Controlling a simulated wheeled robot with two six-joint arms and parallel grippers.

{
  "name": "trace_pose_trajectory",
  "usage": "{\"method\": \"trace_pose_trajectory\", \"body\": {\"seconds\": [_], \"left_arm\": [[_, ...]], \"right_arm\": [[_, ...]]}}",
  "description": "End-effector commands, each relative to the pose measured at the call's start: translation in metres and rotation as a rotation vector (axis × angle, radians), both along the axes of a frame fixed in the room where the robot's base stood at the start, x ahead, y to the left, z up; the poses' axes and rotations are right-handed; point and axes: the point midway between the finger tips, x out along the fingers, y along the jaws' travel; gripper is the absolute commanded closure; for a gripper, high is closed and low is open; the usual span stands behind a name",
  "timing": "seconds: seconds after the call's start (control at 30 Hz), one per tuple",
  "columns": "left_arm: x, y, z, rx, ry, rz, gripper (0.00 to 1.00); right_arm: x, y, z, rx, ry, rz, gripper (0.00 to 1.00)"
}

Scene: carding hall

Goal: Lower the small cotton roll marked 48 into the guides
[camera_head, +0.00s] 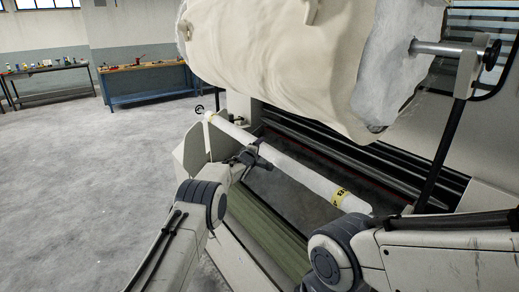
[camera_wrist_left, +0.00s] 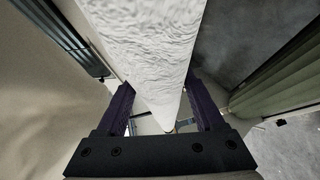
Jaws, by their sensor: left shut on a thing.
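The small cotton roll (camera_head: 295,174) is a long white cylinder with a yellow marked band near its right end; the mark is too small to read. It slopes from far left to near right above the machine's front. My left gripper (camera_head: 249,158) is shut on it left of its middle. In the left wrist view, the white roll (camera_wrist_left: 150,50) passes between the two dark fingers (camera_wrist_left: 163,112). A pale side plate (camera_head: 193,150) stands below the roll's left end; I cannot tell whether they touch. My right gripper is mostly hidden behind my right arm, near the roll's right end.
A large cotton roll (camera_head: 285,50) on a metal shaft (camera_head: 438,47) hangs close above. A green ribbed roller (camera_head: 262,225) lies below the small roll. A dark upright bar (camera_head: 452,130) stands at right. Workbenches (camera_head: 150,84) are far back left; the floor at left is clear.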

Motion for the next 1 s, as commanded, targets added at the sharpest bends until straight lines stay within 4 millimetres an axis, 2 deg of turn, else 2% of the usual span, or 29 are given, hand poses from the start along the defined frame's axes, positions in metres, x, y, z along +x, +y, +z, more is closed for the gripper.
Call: {"method": "trace_pose_trajectory", "body": {"seconds": [0.03,0.17,1.0], "left_arm": [[0.001,0.0,0.007,-0.002,-0.013,-0.002,1.0],[0.001,0.0,0.005,-0.003,-0.013,-0.002,1.0],[0.0,0.0,-0.037,-0.003,-0.013,-0.002,1.0]], "right_arm": [[0.0,0.0,0.0,0.0,0.0,0.0,0.0],[0.0,0.0,-0.001,0.0,0.0,0.0,0.0],[0.0,0.0,-0.028,0.0,0.0,0.0,0.0]]}}
